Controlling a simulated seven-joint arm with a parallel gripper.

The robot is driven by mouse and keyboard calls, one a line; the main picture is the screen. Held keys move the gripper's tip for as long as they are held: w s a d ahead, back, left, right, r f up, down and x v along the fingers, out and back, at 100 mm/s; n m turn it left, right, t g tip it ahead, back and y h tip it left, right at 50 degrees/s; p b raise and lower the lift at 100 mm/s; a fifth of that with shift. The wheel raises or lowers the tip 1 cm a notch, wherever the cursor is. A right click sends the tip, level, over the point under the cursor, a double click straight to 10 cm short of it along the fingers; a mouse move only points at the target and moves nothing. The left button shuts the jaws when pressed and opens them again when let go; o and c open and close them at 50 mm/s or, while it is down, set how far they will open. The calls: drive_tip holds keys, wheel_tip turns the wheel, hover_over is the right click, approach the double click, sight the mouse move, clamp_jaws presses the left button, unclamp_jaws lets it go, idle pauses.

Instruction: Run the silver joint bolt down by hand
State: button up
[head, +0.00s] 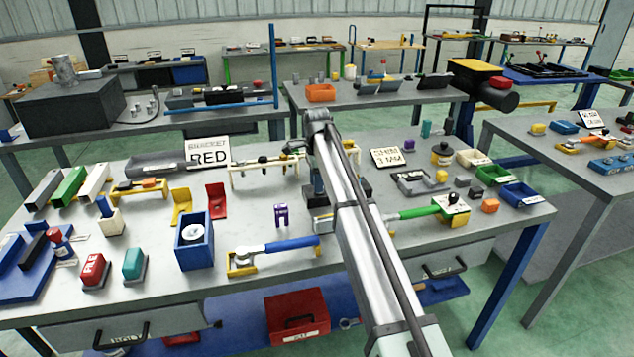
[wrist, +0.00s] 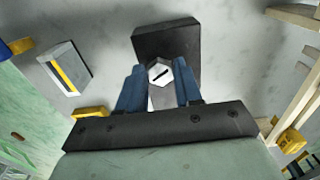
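The silver joint bolt (wrist: 160,72) shows in the wrist view as a hex head with a dark line across its top. It stands against a dark block (wrist: 166,38) on the grey bench. My gripper (wrist: 160,78) has its two blue fingers on either side of the bolt head. The fingers are partly closed and appear to touch its flats. In the head view my arm hides the bolt and most of my gripper, and only a little dark blue shows beside the arm.
On the bench, a blue-handled wrench (head: 285,245) lies in a yellow holder left of my arm. A green-handled tool (head: 420,211) lies to the right.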

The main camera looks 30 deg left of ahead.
drive_tip(key=o, duration=0.4)
wheel_tip(320, 180, up, 14)
drive_tip(key=shift+f, duration=0.1)
idle(0.6)
idle(0.4)
